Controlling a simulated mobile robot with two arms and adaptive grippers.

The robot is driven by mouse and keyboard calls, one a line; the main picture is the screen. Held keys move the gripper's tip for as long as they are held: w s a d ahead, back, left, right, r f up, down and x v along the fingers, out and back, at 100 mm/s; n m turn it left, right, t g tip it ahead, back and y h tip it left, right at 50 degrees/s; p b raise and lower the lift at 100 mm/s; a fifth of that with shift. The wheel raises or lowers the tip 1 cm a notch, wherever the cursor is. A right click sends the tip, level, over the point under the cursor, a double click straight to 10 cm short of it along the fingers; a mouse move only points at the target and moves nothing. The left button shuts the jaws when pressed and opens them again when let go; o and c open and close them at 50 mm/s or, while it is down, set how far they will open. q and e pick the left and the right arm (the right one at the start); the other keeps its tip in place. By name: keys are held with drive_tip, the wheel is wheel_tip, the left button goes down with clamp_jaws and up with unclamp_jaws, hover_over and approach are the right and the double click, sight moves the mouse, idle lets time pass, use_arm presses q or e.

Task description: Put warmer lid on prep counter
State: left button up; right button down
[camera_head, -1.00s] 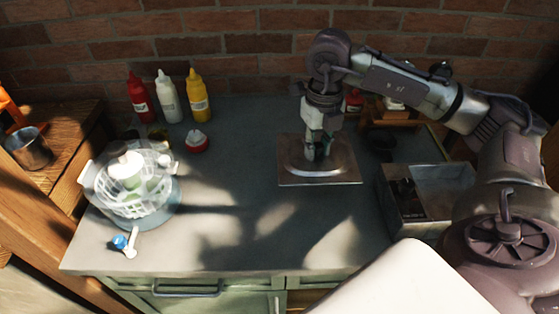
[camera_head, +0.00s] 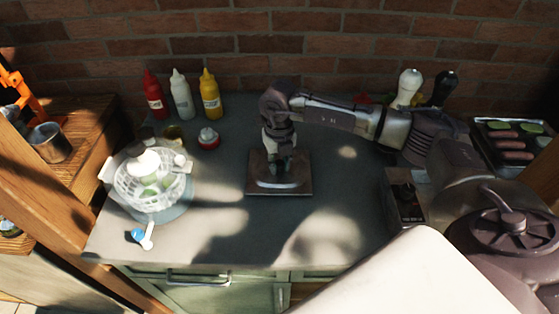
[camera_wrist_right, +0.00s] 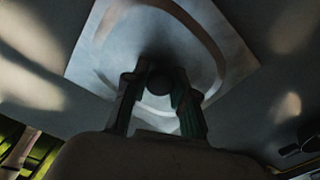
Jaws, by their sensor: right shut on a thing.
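The warmer lid (camera_head: 262,183) is a square metal plate with a raised round centre. It is over the middle of the grey-green prep counter (camera_head: 190,230); I cannot tell whether it touches the counter or hangs just above it. My right gripper (camera_head: 279,163) points down at the lid's centre and is shut on its knob. In the right wrist view the two fingers (camera_wrist_right: 158,98) close around the dark round knob (camera_wrist_right: 160,82), with the lid plate (camera_wrist_right: 225,50) spread behind. My left gripper is out of view.
A white basket (camera_head: 150,188) and a blue-tipped spoon (camera_head: 144,236) are on the left. Several sauce bottles (camera_head: 181,95) stand at the back left. The metal warmer box (camera_head: 404,200) is on the right, partly behind my arm. The counter front is clear.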

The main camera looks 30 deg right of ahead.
sight(279, 163)
drive_tip(key=shift+f, duration=0.15)
drive_tip(key=c, duration=0.9)
unclamp_jaws()
drive_tip(key=shift+c, duration=0.2)
drive_tip(key=shift+r, duration=0.25)
wheel_tip(279, 163, up, 10)
drive_tip(key=b, duration=0.3)
drive_tip(key=shift+r, duration=0.9)
